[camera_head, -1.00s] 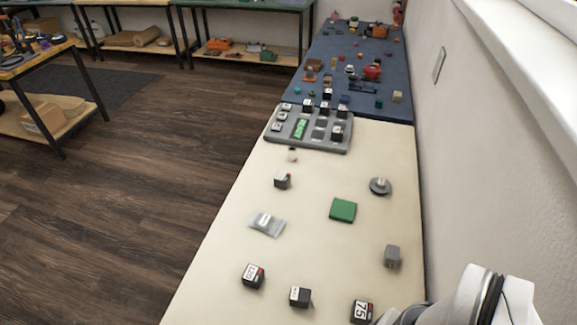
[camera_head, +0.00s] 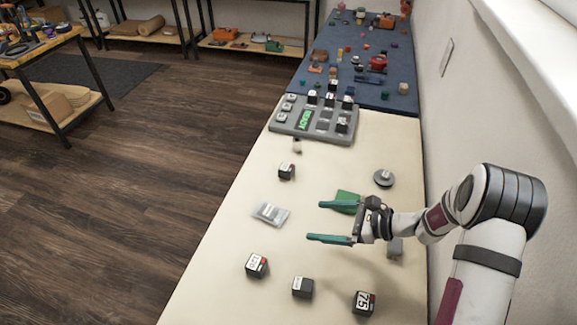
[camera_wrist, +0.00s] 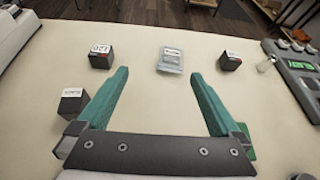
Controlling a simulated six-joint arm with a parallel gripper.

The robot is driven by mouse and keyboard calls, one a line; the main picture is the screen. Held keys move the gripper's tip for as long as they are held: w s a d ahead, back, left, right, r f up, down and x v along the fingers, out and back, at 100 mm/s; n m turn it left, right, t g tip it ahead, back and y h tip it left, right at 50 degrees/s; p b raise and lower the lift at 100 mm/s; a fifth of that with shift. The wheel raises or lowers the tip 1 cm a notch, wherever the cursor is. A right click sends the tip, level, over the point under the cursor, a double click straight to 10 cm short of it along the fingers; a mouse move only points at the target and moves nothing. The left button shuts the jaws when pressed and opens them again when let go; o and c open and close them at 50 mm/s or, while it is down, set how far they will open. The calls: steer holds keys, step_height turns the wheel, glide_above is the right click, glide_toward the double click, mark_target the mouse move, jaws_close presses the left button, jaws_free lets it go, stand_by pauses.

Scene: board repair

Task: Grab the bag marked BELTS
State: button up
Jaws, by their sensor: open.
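A small clear bag with a pale label (camera_head: 270,214) lies flat on the cream table, left of centre. Its lettering is too small to read. The bag also shows in the wrist view (camera_wrist: 171,61), beyond the fingertips and between their lines. My gripper (camera_head: 316,220) has two green fingers spread wide with nothing between them. It is to the right of the bag, apart from it, and its fingers point left toward it. The wrist view shows the same open fingers (camera_wrist: 160,74).
Dark labelled blocks stand around the bag: one behind (camera_head: 286,171), one marked 120 (camera_head: 256,265), one in front (camera_head: 302,286) and one marked 75 (camera_head: 363,302). A green square (camera_head: 347,198) is partly hidden by my gripper. A grey keypad tray (camera_head: 313,121) stands farther back.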

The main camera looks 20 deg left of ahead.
mark_target(272, 212)
steer(key=f, duration=0.1)
steer(key=w+f+m, duration=0.1)
steer(key=f+t, duration=0.1)
steer(key=shift+w+a+f, duration=0.2)
steer(key=shift+w, duration=0.2)
steer(key=x, duration=1.5)
steer(key=shift+w+a+r, duration=0.1)
steer(key=shift+w+r, duration=0.05)
steer(key=shift+r, duration=0.15)
steer(key=c, duration=1.3)
